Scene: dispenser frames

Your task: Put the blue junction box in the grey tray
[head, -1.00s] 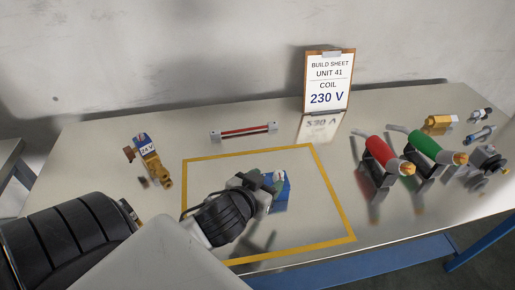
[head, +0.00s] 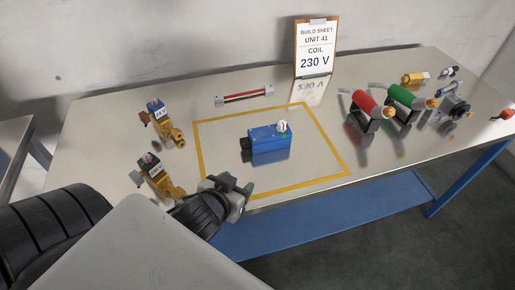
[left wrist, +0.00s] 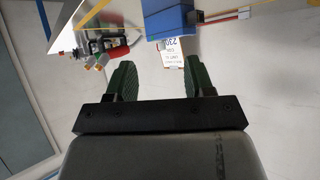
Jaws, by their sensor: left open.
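The blue junction box (head: 270,143) stands on the table inside a yellow outline, with a pale round part on top and a black part at its left end. Part of it shows at the top of the left wrist view (left wrist: 172,18). My left gripper (head: 247,187) is open and empty at the table's front edge, apart from the box and nearer to me. Its two green fingers show spread in the left wrist view (left wrist: 157,77). No grey tray is in view. My right gripper is not in view.
Two brass valves with coils (head: 166,124) (head: 160,178) stand left of the yellow outline (head: 199,150). A red-striped bar (head: 245,96) and a build sheet (head: 316,48) are behind. Red (head: 368,104) and green (head: 405,97) tools stand right. Around the box the outlined area is clear.

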